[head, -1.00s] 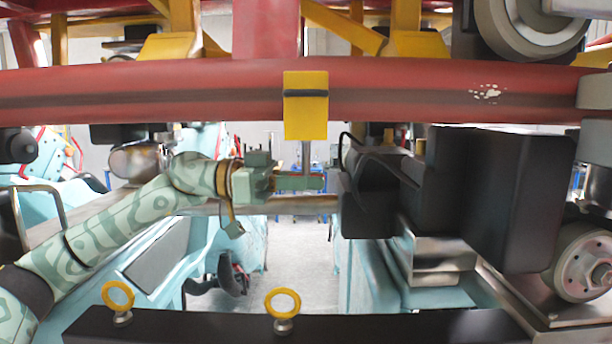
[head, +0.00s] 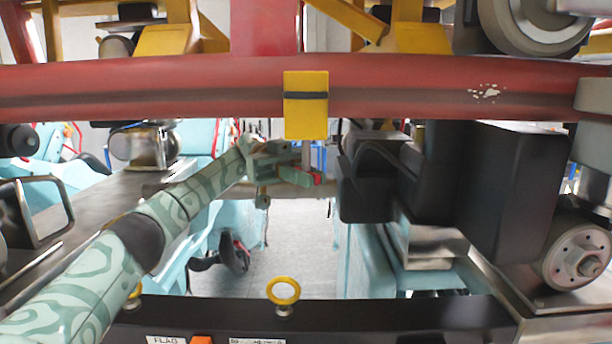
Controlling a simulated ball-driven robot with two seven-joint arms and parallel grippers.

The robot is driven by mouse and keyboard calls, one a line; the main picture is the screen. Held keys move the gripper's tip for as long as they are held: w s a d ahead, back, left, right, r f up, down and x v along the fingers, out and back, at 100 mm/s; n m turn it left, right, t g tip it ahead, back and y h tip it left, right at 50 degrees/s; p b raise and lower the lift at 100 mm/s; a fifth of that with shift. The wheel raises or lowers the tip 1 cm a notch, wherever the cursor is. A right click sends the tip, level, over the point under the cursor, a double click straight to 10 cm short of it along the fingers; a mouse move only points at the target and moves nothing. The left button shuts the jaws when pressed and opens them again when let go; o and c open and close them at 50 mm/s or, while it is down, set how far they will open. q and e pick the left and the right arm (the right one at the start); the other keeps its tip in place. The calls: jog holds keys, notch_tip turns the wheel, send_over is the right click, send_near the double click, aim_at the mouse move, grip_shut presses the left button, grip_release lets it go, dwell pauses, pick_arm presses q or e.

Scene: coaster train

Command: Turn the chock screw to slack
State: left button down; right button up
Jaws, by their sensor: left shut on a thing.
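A yellow block with a dark band (head: 306,105) is clasped on the red tube; it looks like the chock. A thin upright rod (head: 306,150) comes down below it and looks like the chock screw. My left gripper (head: 304,166) is just under the block at the rod's lower part. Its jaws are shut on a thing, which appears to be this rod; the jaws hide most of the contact. One green finger with a red tip shows in front. The screw's turn position cannot be read. My right gripper is not in view.
The red tube (head: 150,92) crosses the whole view above my gripper. Large black housings (head: 500,195) stand close on the right. A dark beam with a yellow ring (head: 283,291) lies in front.

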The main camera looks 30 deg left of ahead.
pick_arm(q)
jog(key=shift+m+g+y, duration=0.3)
jog(key=shift+m+g, duration=0.2)
jog(key=shift+g, duration=0.2)
jog(key=shift+m+g+y, duration=0.3)
jog(key=shift+m+g, duration=0.1)
jog(key=shift+g, duration=0.2)
jog(key=c, duration=1.5)
grip_release()
jog(key=shift+t, duration=0.3)
